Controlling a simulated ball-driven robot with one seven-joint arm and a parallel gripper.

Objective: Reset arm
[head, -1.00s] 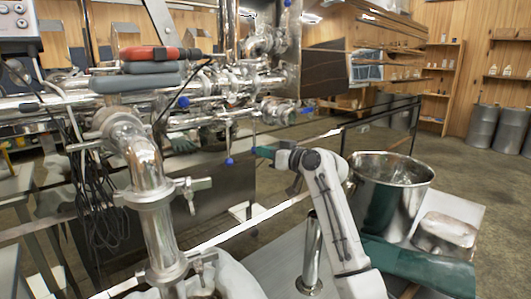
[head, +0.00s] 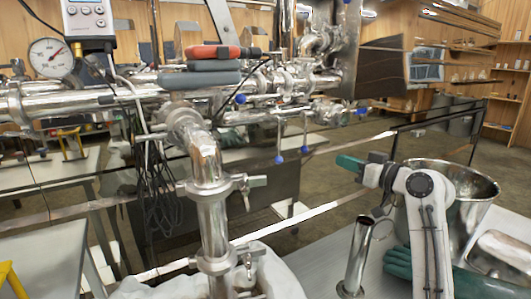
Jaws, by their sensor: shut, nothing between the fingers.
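My white arm rises at the lower right of the head view, bent at a dark round joint. Its teal end, my gripper (head: 348,163), points left and stands above the floor and metal rail behind the work surface. My gripper looks shut, with nothing seen in it. The fingers are small and hard to make out. It touches nothing that I can see. My arm covers part of the large steel pot (head: 478,190) and part of the green glove (head: 400,263).
Steel piping with a gauge (head: 48,57) fills the left and centre. An orange-red tool (head: 222,51) lies on top. An upright metal tube (head: 357,255) stands left of my arm on the grey work surface (head: 325,250). A metal pan (head: 500,250) is at the right edge.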

